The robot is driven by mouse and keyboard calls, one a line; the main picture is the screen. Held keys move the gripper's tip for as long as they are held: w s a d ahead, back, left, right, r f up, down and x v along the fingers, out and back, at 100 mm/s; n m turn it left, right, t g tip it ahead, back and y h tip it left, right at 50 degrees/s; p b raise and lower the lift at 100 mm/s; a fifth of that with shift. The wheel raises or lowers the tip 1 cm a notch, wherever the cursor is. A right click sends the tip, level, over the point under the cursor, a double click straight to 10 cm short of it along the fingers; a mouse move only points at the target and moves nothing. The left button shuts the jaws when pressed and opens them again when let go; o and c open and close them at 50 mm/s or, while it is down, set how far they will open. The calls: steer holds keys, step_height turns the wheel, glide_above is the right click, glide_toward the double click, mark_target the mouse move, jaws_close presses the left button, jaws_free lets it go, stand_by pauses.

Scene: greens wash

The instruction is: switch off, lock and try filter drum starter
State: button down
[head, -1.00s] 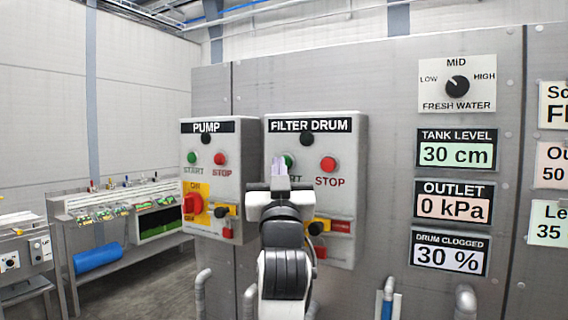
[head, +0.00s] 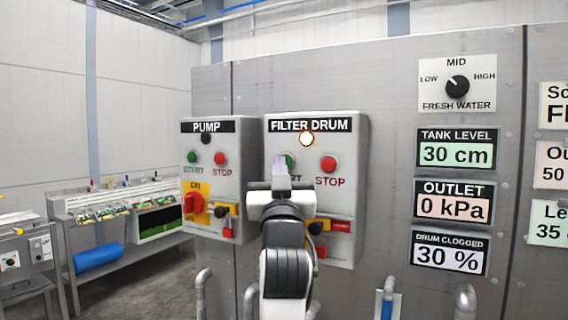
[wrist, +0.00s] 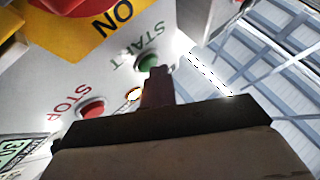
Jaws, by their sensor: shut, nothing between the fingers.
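The filter drum starter (head: 350,190) is a grey box on the panel. Its round lamp (head: 306,139) glows bright; it also glows in the wrist view (wrist: 134,94). The red STOP button (head: 328,164) stands right of the green START button, which shows in the wrist view (wrist: 148,62). My gripper (head: 280,166) is shut and empty, its tips at the START button, partly covering it; contact is unclear. The yellow switch plate (wrist: 100,28) with "ON" and part of a red handle (wrist: 62,5) show in the wrist view; my arm hides them in the head view.
A black hasp part (head: 317,228) and a red item (head: 320,251) sit low on the box. The pump starter (head: 236,190) is close on the left, its lamp dark. Pipes (head: 249,300) rise below. Displays (head: 457,150) stand to the right.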

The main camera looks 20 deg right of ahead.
steer(key=shift+s+a, duration=0.4)
steer(key=shift+a, duration=0.1)
steer(key=s+a, duration=0.1)
steer(key=a, duration=0.1)
steer(key=s+a, duration=0.2)
stand_by(0.4)
stand_by(0.6)
